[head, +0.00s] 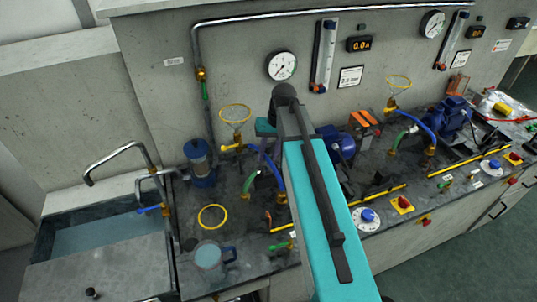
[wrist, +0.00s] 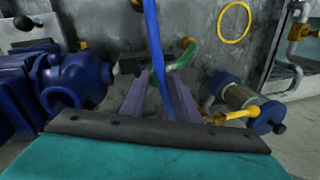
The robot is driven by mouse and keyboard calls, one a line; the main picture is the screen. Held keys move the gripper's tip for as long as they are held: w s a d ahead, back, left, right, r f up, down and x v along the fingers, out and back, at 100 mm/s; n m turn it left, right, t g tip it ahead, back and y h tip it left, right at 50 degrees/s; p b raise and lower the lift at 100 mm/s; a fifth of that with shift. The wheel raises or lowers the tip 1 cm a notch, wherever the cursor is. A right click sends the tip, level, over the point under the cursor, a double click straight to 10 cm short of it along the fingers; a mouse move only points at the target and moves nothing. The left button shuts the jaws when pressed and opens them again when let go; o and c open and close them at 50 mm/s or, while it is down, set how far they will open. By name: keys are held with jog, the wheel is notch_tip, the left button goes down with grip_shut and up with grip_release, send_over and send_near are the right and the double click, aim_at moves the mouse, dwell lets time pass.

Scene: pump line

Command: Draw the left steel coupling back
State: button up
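My gripper (head: 262,158) is low over the bench at the left pump, mostly hidden behind my teal arm in the head view. In the wrist view its two purple fingers (wrist: 160,75) stand apart with a gap between them. A blue hose (wrist: 153,35) runs down across this gap; I cannot tell whether it touches either finger. The blue hose (head: 273,178) also shows beside my arm in the head view. A green hose (wrist: 183,58) curves just beyond the fingertips. I cannot make out the left steel coupling in either view.
The left blue pump (wrist: 75,80) stands close on the left in the wrist view. A blue-capped filter (wrist: 240,98) and a yellow valve handle (wrist: 235,116) are close on the right. A jug (head: 210,258) and sink (head: 95,235) lie left in the head view.

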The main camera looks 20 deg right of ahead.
aim_at(274, 165)
notch_tip(274, 165, up, 14)
jog(key=d+p, duration=0.2)
jog(key=p, duration=0.6)
jog(key=shift+s+d+f, duration=0.25)
jog(key=shift+d, duration=0.05)
dwell(0.5)
